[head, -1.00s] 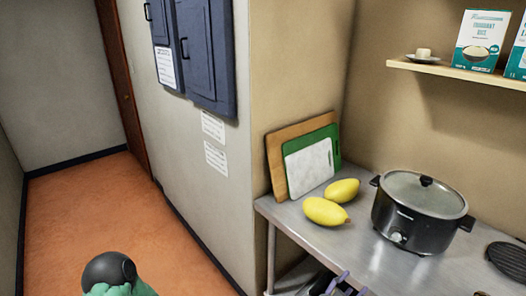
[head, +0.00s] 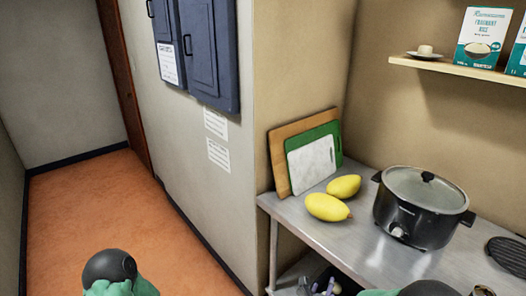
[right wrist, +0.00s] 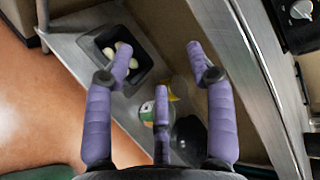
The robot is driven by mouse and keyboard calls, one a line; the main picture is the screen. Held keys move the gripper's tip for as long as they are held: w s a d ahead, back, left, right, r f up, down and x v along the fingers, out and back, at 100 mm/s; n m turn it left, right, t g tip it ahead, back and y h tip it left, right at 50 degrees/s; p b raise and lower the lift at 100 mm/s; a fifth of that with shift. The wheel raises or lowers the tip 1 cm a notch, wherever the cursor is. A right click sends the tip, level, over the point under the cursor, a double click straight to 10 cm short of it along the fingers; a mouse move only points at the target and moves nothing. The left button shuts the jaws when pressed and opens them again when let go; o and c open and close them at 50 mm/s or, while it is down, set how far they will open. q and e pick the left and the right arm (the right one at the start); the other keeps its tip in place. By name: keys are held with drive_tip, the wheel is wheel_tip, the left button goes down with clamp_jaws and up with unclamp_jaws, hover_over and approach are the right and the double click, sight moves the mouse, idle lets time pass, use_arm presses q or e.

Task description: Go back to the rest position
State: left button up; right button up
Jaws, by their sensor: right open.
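My right gripper (right wrist: 160,58) is open in the right wrist view, its purple fingers spread with nothing between them. It is beside the front edge of the steel counter (head: 340,236), over the lower shelf (right wrist: 80,62). In the head view only small purple parts of it show at the bottom edge, and my right arm (head: 428,288) shows just right of them. My left arm (head: 112,270) shows only as a dark joint and green link at the bottom left. My left gripper is out of view.
On the counter are two yellow fruits (head: 327,207), a black slow cooker (head: 410,220) and leaning cutting boards (head: 312,165). A black tray with pale round items (right wrist: 106,38) and a can (right wrist: 147,111) are on the lower shelf. The orange floor (head: 90,210) at left is clear.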

drive_tip(key=s+a+f+n+g+y, duration=0.2)
drive_tip(key=s+f+n+g+y, duration=0.1)
drive_tip(key=f+n, duration=0.35)
drive_tip(key=s+a+f+n+g+y, duration=0.2)
drive_tip(key=s+a+f+n+y, duration=0.1)
drive_tip(key=f+n, duration=0.4)
drive_tip(key=s+a+f+n+g+y, duration=0.2)
drive_tip(key=s+f+n+g, duration=0.1)
drive_tip(key=s, duration=0.5)
drive_tip(key=s+a+f+n+g+y, duration=0.1)
drive_tip(key=s+a+f+n+g, duration=0.1)
drive_tip(key=s+f+n+g, duration=0.2)
drive_tip(key=s+f+n, duration=0.1)
drive_tip(key=s+n, duration=0.2)
drive_tip(key=s, duration=0.1)
drive_tip(key=shift+s+a+f+y, duration=0.2)
drive_tip(key=shift+a+f+y, duration=0.15)
drive_tip(key=shift+f+y, duration=0.05)
